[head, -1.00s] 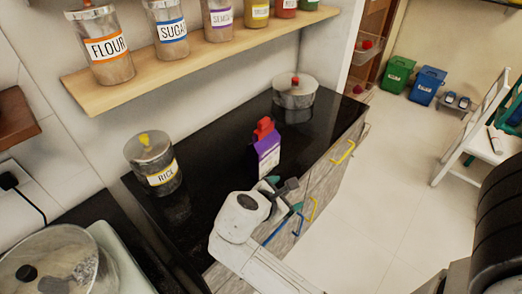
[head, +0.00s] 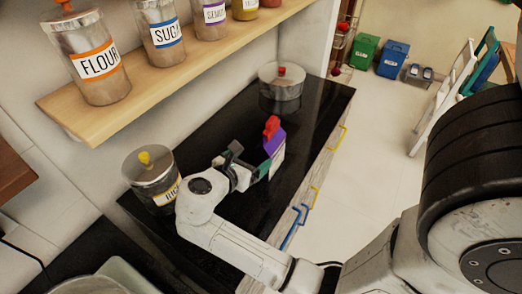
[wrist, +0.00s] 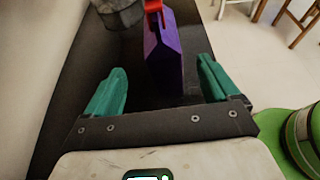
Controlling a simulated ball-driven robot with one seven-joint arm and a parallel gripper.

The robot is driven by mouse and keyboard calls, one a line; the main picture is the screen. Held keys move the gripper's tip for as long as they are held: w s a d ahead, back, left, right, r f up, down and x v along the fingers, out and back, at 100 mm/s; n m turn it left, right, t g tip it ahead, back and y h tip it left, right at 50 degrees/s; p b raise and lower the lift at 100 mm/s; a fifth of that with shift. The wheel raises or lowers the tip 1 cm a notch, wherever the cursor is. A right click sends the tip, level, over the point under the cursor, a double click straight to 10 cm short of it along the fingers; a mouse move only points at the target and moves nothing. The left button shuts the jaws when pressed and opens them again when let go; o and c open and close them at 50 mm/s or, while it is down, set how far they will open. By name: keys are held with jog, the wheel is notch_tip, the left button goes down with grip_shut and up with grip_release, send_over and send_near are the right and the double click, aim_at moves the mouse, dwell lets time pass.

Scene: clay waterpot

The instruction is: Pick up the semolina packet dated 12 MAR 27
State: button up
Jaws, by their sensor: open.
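A purple and white packet (head: 275,146) with a red clip (head: 271,126) on top stands upright on the black counter. No date can be read on it. My gripper (head: 250,163) is just left of the packet in the head view, its fingers pointing towards it. In the wrist view the packet (wrist: 164,62) stands ahead, in line with the gap between the two green fingertips (wrist: 162,82). The gripper is open and empty. Whether a finger touches the packet cannot be told. The packet's lower part is partly hidden behind the gripper in the head view.
A RICE jar (head: 148,178) stands close left of my arm. A wooden shelf (head: 150,88) with labelled jars overhangs the wall side. The counter's front has coloured handles (head: 293,228); the floor beyond is open.

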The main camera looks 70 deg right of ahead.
aim_at(260, 152)
jog(key=x, duration=0.4)
jog(key=shift+d+f, duration=0.1)
jog(key=shift+d, duration=0.1)
jog(key=shift+s+p+x, duration=0.15)
jog(key=shift+p+x, duration=0.05)
jog(key=shift+x, duration=1.15)
jog(key=shift+s+p+x, duration=0.1)
jog(key=shift+p+x, duration=0.05)
jog(key=shift+x, duration=1.25)
jog(key=c, duration=1.4)
